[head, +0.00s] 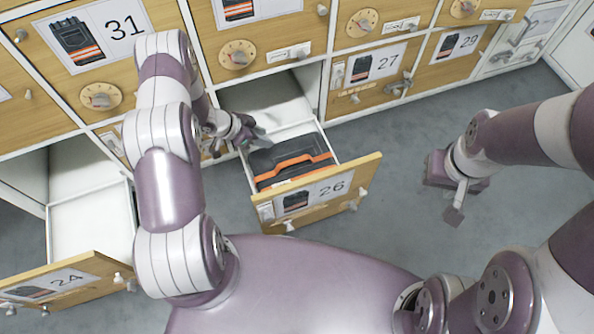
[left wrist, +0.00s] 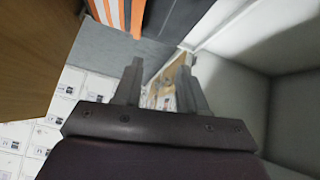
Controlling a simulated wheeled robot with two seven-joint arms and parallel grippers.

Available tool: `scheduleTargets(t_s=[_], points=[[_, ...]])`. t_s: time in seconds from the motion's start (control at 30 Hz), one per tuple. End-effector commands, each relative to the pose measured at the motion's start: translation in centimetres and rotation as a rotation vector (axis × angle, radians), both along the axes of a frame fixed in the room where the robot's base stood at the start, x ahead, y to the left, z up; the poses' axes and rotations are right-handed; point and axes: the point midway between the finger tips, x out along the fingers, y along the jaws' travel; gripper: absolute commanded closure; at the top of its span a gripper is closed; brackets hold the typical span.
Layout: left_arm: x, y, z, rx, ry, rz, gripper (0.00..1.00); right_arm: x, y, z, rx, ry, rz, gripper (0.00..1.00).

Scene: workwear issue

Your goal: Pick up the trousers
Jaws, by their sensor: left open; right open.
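The trousers (head: 292,160) are dark grey with an orange band and lie folded in the open drawer (head: 318,215) marked 26. They also show at the top of the left wrist view (left wrist: 180,14), with orange and pale stripes beside them. My left gripper (head: 254,137) is at the back left corner of that drawer, beside the trousers. Its two fingers (left wrist: 160,72) are apart with nothing between them. I cannot tell whether it touches the drawer wall. My right gripper (head: 456,196) is open and empty above the floor, well right of the drawer.
Another open drawer (head: 90,225), marked 24, stands empty at the left. Wooden fronts with dials, such as number 27 (head: 367,75) and number 29 (head: 458,45), line the back. The grey floor (head: 400,150) right of drawer 26 is clear.

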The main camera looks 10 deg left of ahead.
Motion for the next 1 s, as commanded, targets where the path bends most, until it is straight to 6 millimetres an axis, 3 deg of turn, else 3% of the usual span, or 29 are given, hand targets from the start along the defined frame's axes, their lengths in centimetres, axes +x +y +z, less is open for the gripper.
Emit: scheduleTargets(t_s=[0.03,0.13,0.3,0.57,0.8,1.0], points=[[-1.1,-0.4,-2.0,-0.044,0.011,-0.037,0.59,0.0,0.0,-0.6,0.0,0.0,0.0,0.57],[-2.3,-1.6,-4.2,-0.101,0.023,-0.089,0.59,0.0,0.0,-1.5,0.0,-0.001,0.0,0.57],[-1.4,-4.4,-7.3,-0.108,0.024,-0.101,0.59,0.0,0.0,-4.0,0.0,0.0,0.0,0.57],[-0.5,-6.5,-9.1,-0.106,0.024,-0.099,0.59,0.0,0.0,-5.6,0.0,-0.001,0.0,0.57],[0.4,-9.3,-12.2,-0.106,0.024,-0.101,0.59,0.0,0.0,-9.3,0.0,0.0,0.0,0.57],[0.6,-9.7,-11.9,-0.105,0.023,-0.097,0.59,0.0,0.0,-9.0,0.0,-0.001,0.0,0.57]])
